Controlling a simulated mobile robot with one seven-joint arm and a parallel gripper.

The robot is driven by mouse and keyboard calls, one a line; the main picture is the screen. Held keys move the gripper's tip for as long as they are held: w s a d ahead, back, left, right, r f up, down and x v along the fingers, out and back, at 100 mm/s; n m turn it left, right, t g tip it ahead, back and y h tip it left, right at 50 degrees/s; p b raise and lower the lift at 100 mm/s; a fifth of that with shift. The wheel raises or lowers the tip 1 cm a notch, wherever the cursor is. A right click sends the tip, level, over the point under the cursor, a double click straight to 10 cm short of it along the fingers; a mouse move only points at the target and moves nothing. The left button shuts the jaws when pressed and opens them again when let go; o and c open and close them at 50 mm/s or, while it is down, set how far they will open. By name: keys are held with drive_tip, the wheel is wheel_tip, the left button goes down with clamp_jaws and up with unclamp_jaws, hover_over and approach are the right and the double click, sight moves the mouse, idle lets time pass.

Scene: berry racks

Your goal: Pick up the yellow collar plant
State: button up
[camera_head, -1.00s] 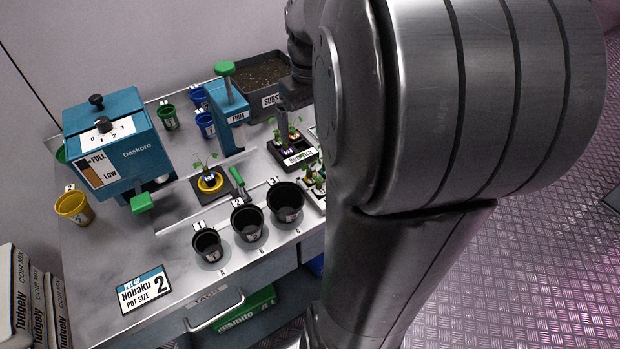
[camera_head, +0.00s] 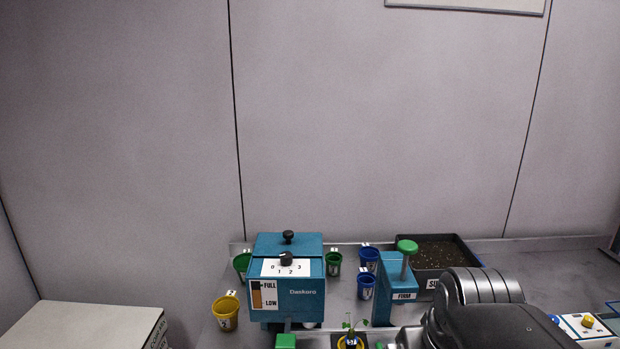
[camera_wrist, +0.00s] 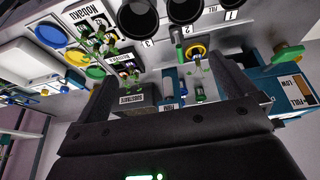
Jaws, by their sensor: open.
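The yellow collar plant (camera_head: 351,342) is a small green seedling in a yellow ring, at the bottom edge of the head view and partly cut off. In the wrist view, the yellow collar plant (camera_wrist: 196,52) shows between my fingers, closer to the right one and beyond them, with its leaves hanging downward in the picture. My gripper (camera_wrist: 158,75) is open with nothing held. In the head view only my arm shows at the lower right; the fingertips are out of frame.
A blue Daskoro dispenser (camera_head: 288,262) and a blue FIRM press (camera_head: 393,285) with a green knob stand near the plant. A substrate tray (camera_head: 437,252) is behind. Black pots (camera_wrist: 137,18) line the bench, and other seedlings (camera_wrist: 100,42) sit left in the wrist view.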

drive_tip(key=s+a, duration=0.1)
drive_tip(key=s+a+t, duration=0.1)
drive_tip(key=shift+s+a+f, duration=0.2)
drive_tip(key=shift+s+f, duration=0.15)
drive_tip(key=shift+f, duration=0.05)
drive_tip(key=shift+c, duration=0.2)
drive_tip(key=shift+s+a, duration=0.1)
drive_tip(key=c, duration=1.3)
drive_tip(key=w+d+f+n+g, duration=0.2)
drive_tip(key=w+d+f+g, duration=0.15)
drive_tip(key=w+d, duration=0.35)
drive_tip(key=w+d+f+n+g, duration=0.2)
drive_tip(key=w+d+f+n, duration=0.15)
drive_tip(key=d, duration=0.55)
drive_tip(key=shift+m, duration=0.45)
drive_tip(key=f, duration=0.5)
drive_tip(key=shift+w+d+f, duration=0.25)
drive_tip(key=shift+w+f, duration=0.05)
drive_tip(key=shift+f, duration=0.1)
drive_tip(key=shift+w+f, duration=0.2)
drive_tip(key=shift+f, duration=1.15)
drive_tip(key=shift+w+f, duration=0.2)
drive_tip(key=shift+f, duration=1.15)
